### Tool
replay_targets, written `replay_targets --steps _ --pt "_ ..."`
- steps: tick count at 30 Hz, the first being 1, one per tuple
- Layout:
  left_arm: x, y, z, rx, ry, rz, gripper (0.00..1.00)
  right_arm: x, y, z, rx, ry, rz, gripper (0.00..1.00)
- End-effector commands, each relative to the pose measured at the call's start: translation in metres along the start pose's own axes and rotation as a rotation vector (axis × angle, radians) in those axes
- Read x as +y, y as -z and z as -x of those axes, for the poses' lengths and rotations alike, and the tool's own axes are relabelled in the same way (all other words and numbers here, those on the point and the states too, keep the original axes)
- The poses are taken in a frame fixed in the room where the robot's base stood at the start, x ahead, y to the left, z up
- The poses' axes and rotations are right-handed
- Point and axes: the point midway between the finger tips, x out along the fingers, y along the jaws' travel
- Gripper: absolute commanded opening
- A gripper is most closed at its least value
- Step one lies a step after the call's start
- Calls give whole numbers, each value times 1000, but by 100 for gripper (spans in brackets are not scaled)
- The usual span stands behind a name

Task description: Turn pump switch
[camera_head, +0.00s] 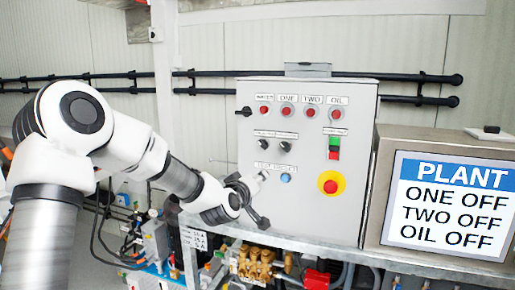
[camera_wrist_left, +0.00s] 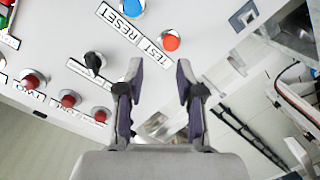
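The grey control panel (camera_head: 310,200) stands on a bench. Its top row has several red lamps, such as the one under ONE (camera_head: 286,110). Two small black selector switches (camera_head: 263,143) (camera_head: 285,147) sit below them. One black switch shows in the left wrist view (camera_wrist_left: 94,61), left of my fingers. My left gripper (camera_head: 259,199) is at the panel's lower left. Its fingers (camera_wrist_left: 160,75) are apart with nothing between them. A red button (camera_wrist_left: 170,40) and a blue button (camera_wrist_left: 132,7) lie beyond the fingertips. My right gripper is out of view.
A yellow-ringed red stop button (camera_head: 331,182) and a green-red switch (camera_head: 334,147) are on the panel. A screen (camera_head: 450,206) at right reads PLANT, ONE OFF, TWO OFF, OIL OFF. Brass pump parts (camera_head: 257,265) and hoses lie below. Black pipes (camera_head: 415,88) run behind.

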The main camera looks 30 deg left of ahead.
Motion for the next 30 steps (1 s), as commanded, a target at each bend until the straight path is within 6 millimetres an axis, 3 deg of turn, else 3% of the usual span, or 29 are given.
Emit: replay_targets --steps 1,3,6,18,27,28,30 --pt "20 35 10 50 -39 37 36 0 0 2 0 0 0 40" --pt "36 61 21 88 -72 62 36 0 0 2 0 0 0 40" --pt "46 74 23 107 -90 66 36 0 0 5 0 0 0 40" --pt "53 81 -43 104 -89 61 36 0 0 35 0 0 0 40" --pt "51 79 -52 103 -89 63 36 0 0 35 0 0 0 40" --pt "52 79 -52 103 -89 63 33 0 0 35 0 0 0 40" --pt "52 79 -52 103 -89 63 8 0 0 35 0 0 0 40"
